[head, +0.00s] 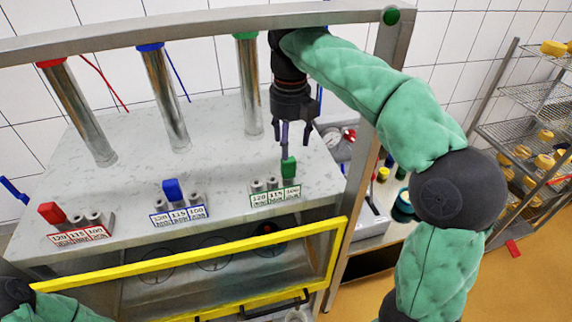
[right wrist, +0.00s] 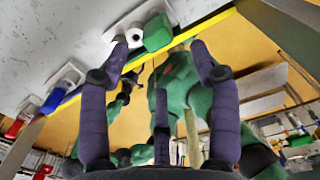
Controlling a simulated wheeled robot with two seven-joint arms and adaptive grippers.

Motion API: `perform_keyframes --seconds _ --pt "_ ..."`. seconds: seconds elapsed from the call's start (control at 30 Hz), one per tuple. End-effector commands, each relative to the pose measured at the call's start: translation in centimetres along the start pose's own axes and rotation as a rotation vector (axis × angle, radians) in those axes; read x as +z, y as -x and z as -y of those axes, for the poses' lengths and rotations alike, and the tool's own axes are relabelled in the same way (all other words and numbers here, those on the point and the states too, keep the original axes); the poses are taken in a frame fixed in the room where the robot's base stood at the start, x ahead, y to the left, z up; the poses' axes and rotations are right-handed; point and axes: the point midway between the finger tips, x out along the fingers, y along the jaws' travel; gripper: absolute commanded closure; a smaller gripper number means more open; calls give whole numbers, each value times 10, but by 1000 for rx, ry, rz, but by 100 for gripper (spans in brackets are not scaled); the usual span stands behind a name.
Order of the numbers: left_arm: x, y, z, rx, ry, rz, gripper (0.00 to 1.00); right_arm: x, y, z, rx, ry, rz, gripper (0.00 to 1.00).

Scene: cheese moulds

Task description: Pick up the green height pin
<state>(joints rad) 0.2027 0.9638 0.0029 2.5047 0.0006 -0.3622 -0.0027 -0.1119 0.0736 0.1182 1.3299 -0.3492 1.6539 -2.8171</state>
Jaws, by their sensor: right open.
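The green height pin (head: 289,167) stands upright in the rightmost hole, by the 100 mark, of the green-labelled holder (head: 275,196). In the right wrist view the green pin (right wrist: 156,33) shows ahead, between the fingertips and beyond them. My right gripper (head: 293,138) points down just above the pin, with its fingers open and empty.
A blue pin (head: 172,189) and a red pin (head: 51,212) stand in similar holders to the left. Metal columns (head: 165,100) rise behind. A yellow bar frame (head: 190,262) runs along the front edge. A grey frame post (head: 366,150) stands to the right.

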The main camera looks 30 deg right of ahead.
Motion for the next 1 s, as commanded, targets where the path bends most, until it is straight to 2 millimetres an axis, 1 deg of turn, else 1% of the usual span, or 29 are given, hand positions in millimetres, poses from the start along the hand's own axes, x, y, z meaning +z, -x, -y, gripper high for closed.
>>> perform_keyframes --seconds 0.03,0.1,0.37,0.6,0.7,0.8,1.0 --pt "0 -1 0 0 0 -1 30 -1 -10 0 -2 1 -5 37" --pt "-1 -2 1 0 0 -1 30 0 -18 0 -1 0 -4 37" --pt "-1 -2 1 0 0 -2 30 0 -35 0 -1 0 -3 37" --pt "-1 0 0 0 0 -2 30 -1 -67 1 -1 -1 -3 37" --pt "-1 0 0 0 0 -2 30 -1 -77 0 0 0 -3 37" --pt "-1 0 0 0 0 -2 30 0 -80 0 0 0 -1 37" --pt "-1 0 0 0 0 -2 30 0 -81 0 0 0 -1 37"
